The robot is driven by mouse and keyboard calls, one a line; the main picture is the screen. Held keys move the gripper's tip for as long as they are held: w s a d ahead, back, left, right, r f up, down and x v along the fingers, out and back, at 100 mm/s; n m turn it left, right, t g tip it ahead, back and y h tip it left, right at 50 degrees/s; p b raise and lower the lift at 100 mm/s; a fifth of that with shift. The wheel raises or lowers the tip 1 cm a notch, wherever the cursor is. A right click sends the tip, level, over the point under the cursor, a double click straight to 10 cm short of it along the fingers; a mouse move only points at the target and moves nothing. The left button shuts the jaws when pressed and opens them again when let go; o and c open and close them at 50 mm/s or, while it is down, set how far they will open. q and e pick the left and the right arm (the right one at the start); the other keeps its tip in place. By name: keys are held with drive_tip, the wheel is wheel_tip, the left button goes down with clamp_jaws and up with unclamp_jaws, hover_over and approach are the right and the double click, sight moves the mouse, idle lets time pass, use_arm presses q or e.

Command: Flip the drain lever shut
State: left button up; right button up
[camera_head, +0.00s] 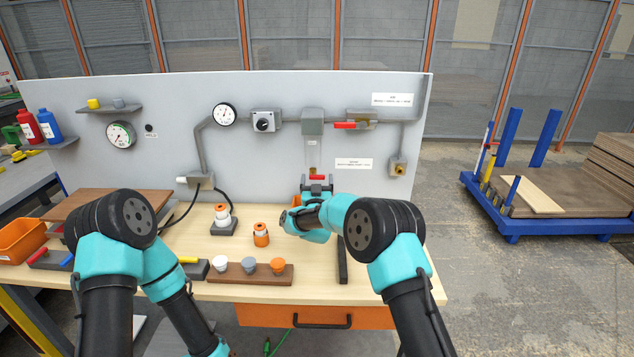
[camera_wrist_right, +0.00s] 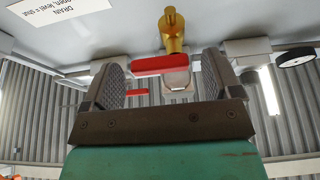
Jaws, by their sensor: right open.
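The drain lever (camera_head: 318,177) is a short red handle on a brass valve below a grey box on the panel. In the right wrist view the red lever (camera_wrist_right: 160,66) lies crosswise beside the brass valve body (camera_wrist_right: 172,32). My right gripper (camera_head: 317,187) is just in front of and below the lever. In the right wrist view its fingers (camera_wrist_right: 163,86) are open, with the lever showing in the gap between them; I cannot tell whether either touches it. A white drain label (camera_head: 353,163) is right of the valve. My left gripper is out of view.
A second red lever (camera_head: 350,125) sits on the pipe above. A brass fitting (camera_head: 397,168) is to the right. An orange-and-white bottle (camera_head: 261,235) and a wooden rack (camera_head: 245,275) stand on the bench. The bench's right end is mostly clear.

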drive_tip(key=v, duration=1.2)
drive_tip(key=shift+d, duration=0.1)
